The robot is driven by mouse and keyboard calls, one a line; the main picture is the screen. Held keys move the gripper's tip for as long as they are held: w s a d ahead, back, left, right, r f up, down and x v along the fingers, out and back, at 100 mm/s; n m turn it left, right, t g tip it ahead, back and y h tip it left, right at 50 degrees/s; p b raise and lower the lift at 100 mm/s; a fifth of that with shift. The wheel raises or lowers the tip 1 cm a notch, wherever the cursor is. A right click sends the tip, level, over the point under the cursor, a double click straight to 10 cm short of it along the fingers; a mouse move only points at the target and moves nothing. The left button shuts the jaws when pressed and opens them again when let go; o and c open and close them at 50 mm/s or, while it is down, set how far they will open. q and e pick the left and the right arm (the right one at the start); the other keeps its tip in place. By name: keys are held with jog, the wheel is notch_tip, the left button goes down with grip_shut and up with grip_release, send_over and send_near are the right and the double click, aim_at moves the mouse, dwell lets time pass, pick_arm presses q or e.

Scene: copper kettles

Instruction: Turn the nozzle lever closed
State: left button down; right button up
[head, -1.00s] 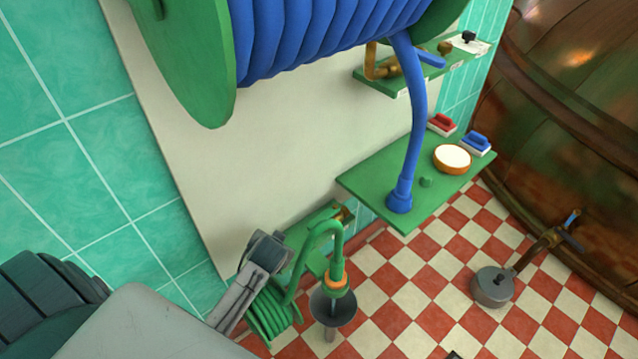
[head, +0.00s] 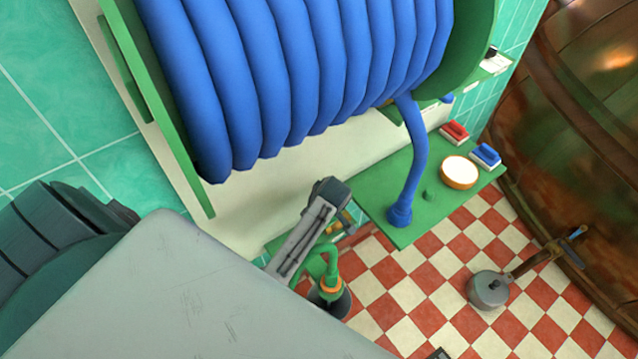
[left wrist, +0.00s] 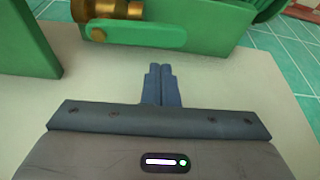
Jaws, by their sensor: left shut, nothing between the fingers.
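My left gripper (left wrist: 160,68) is shut and empty, its blue-grey fingers together in front of a pale panel in the left wrist view. Beyond the fingertips is a green bar with a round pivot end (left wrist: 135,34), beside a brass fitting (left wrist: 106,9); the fingers appear apart from it. I cannot tell whether this bar is the nozzle lever. In the head view my left gripper (head: 328,193) is above the green spout (head: 327,258) with its orange ring, and partly covers the green bracket behind. My right gripper is not in view.
A large blue hose reel (head: 300,75) hangs close above my left arm. A green shelf (head: 385,180) to the right holds the hose end (head: 400,215), brushes and a round dish. A copper kettle (head: 590,130) stands at right.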

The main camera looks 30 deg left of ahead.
pick_arm(q)
jog(key=x, duration=0.5)
jog(key=shift+a+f, duration=0.2)
jog(key=shift+f, duration=0.1)
